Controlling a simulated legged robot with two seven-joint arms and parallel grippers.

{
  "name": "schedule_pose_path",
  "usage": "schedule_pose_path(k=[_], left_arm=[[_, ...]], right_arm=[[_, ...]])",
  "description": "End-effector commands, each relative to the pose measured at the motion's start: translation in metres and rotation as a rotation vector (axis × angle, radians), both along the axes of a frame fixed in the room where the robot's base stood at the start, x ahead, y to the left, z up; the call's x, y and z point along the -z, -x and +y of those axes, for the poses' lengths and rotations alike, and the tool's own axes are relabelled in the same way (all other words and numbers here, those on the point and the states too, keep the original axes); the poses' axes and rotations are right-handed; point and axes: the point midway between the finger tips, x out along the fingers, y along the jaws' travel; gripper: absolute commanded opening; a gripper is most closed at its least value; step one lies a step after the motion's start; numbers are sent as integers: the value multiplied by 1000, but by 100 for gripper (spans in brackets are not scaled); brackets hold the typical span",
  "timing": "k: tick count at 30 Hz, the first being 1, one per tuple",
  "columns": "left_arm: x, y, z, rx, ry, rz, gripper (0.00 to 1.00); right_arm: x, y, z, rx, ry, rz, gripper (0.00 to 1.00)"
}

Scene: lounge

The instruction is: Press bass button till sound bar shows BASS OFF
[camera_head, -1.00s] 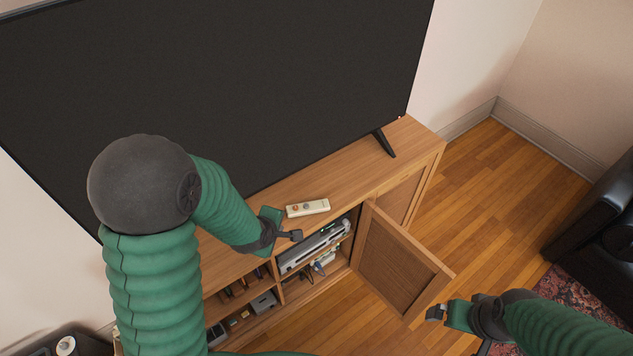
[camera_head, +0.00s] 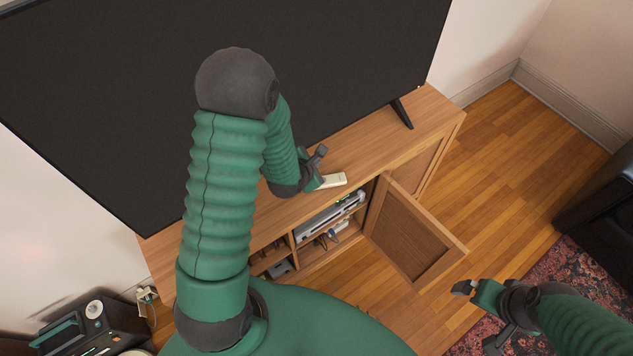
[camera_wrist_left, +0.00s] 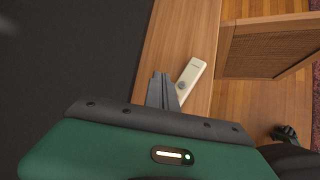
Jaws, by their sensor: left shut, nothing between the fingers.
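A cream remote (camera_head: 335,180) lies on the wooden cabinet top (camera_head: 372,147) below the TV. My left gripper (camera_head: 318,158) is at its left end and hides part of it. In the left wrist view the closed fingers (camera_wrist_left: 162,90) are empty and beside the remote (camera_wrist_left: 193,76), overlapping its near end; whether they touch it is unclear. A round grey button shows on it there. A long silver device, possibly the sound bar (camera_head: 330,217), sits in the open cabinet compartment; no text is readable on it. My right gripper (camera_head: 476,312) hangs right of the cabinet, its opening unclear.
The large dark TV (camera_head: 330,60) stands behind the remote. An open cabinet door (camera_head: 412,235) juts out between my arms. A black sofa (camera_head: 600,205) and patterned rug (camera_head: 570,270) are at right. Black equipment (camera_head: 85,325) stands at lower left. Wooden floor (camera_head: 505,160) right of the cabinet is clear.

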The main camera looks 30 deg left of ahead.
Motion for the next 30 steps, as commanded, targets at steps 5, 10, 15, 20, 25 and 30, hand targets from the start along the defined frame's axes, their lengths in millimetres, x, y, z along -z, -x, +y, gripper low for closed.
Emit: schedule_pose_path(k=[5, 10, 15, 20, 25, 30], left_arm=[[30, 1, 3, -2, 2, -1, 0], [55, 1, 0, 0, -2, 0, 0], [74, 1, -2, -2, -4, 1, 0], [79, 1, 0, -2, -2, 0, 0], [78, 1, 1, -2, 0, 0, 0], [78, 1, 1, -1, -1, 0, 0]], right_arm=[[26, 0, 1, -1, 0, 0, 100], [48, 0, 1, -2, 0, 0, 100], [65, 0, 1, -1, 0, 0, 100], [68, 0, 1, -1, 0, 0, 100], [66, 0, 1, -1, 0, 0, 100], [66, 0, 1, -1, 0, 0, 100]])
